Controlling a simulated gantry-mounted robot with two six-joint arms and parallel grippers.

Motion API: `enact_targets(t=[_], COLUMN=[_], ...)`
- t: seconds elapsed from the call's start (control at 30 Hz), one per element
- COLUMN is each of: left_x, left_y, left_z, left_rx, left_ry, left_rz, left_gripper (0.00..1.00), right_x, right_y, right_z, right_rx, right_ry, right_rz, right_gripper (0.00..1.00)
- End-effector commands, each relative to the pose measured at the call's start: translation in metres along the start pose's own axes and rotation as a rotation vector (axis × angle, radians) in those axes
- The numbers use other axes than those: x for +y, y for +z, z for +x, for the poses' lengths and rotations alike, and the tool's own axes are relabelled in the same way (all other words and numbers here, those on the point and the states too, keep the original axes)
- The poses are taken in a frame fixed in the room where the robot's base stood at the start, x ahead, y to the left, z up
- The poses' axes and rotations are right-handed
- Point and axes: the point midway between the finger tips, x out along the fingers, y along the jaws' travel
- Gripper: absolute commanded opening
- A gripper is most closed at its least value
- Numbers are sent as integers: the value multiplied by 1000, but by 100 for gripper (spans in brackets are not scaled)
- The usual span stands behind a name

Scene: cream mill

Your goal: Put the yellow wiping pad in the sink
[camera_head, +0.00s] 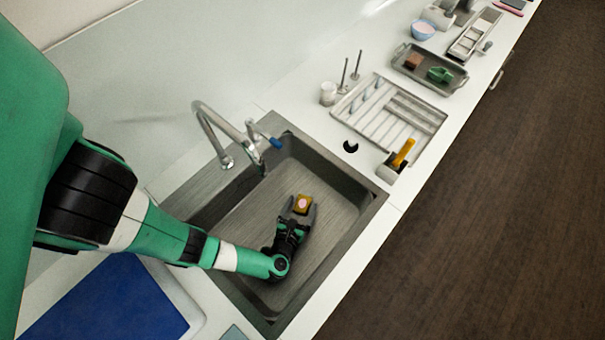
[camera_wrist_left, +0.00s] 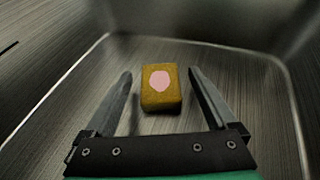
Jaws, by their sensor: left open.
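The yellow wiping pad (camera_head: 302,204) is a small yellow-brown block with a pink patch on top. It lies in the grey metal sink (camera_head: 345,180), on the basin floor. In the left wrist view the pad (camera_wrist_left: 161,88) sits between and slightly beyond the two fingers, with a gap on each side. My left gripper (camera_head: 297,212) reaches into the basin. In the left wrist view its fingers (camera_wrist_left: 160,95) are spread open and do not touch the pad. My right gripper is not in view.
A curved faucet (camera_head: 215,125) rises at the sink's back edge. A drying rack (camera_head: 390,115) with a yellow-handled tool (camera_head: 403,152) stands right of the sink. A blue board (camera_head: 110,305) lies to the left. A grey tray (camera_head: 430,70) stands farther along the counter.

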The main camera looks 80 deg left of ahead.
Motion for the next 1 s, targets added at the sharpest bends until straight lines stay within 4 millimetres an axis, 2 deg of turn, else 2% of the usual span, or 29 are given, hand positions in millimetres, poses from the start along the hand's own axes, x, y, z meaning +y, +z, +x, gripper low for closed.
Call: enact_targets(t=[0.1,0.3,0.87,1.0], left_x=[-1,0,1,0], left_y=[1,0,0,11], left_z=[-20,-37,-38,-43], left_rx=[0,1,0,0], left_ry=[-8,-3,1,0], left_rz=[2,1,0,0], left_gripper=[91,91,91,91], right_x=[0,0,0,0], right_y=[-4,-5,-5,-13], right_z=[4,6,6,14], right_rx=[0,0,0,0], right_ry=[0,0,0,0], right_rz=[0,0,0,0], right_gripper=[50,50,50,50])
